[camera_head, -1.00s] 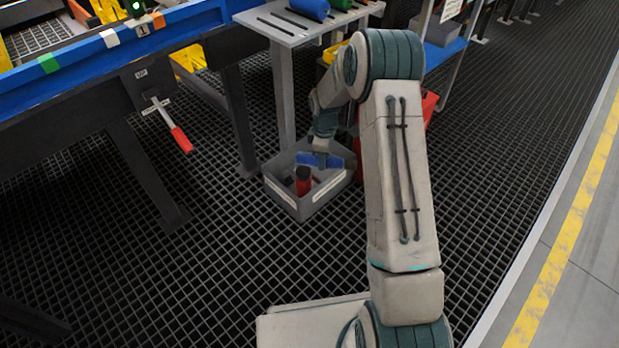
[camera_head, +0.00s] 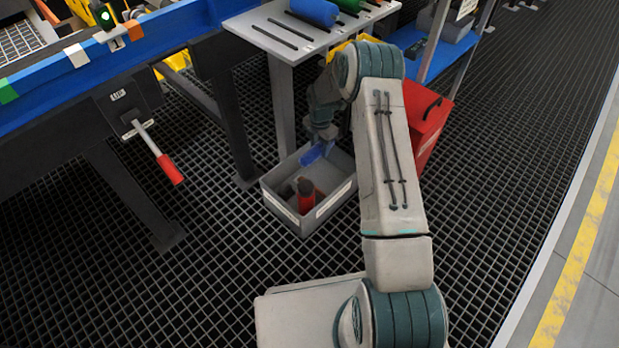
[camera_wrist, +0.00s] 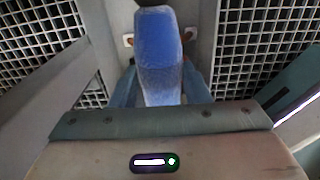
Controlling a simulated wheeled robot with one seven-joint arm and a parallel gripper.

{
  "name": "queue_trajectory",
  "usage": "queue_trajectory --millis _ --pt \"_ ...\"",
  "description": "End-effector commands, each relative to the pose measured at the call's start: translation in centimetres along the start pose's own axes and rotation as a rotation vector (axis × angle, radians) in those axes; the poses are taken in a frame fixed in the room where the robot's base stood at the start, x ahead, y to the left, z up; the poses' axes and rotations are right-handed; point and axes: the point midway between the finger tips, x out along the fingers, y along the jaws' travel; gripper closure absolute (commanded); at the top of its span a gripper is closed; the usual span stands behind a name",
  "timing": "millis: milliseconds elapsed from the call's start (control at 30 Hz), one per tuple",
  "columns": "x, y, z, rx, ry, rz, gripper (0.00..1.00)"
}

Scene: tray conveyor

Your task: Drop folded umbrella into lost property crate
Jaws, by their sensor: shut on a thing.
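My gripper (camera_head: 322,143) is shut on the folded umbrella (camera_head: 316,153), a blue bundle. The umbrella is tilted in the head view, at the back part of the grey lost property crate (camera_head: 328,206). How far it is above the crate floor cannot be told. In the wrist view the blue umbrella (camera_wrist: 158,55) points away between the two fingers, and its far end is rounded. The crate stands on the floor, open at the top. A red and black object (camera_head: 306,196) is inside it, at the front.
A grey stand (camera_head: 283,100) with blue and green rolls is just behind the crate. A red bin (camera_head: 425,125) stands to the right, beyond my arm. A blue-edged conveyor (camera_head: 170,25) with a red-handled lever (camera_head: 168,168) is to the left. The grid floor in front is clear.

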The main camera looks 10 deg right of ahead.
Motion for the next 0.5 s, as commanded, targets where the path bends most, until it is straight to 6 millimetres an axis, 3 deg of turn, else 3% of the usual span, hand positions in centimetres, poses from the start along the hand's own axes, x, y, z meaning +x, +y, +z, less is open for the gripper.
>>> queue_trajectory --millis 200,500 --pt "1.9 0.8 -1.1 -0.021 0.000 0.000 0.88" --pt "5.3 0.8 -1.1 -0.018 0.000 -0.001 0.88"
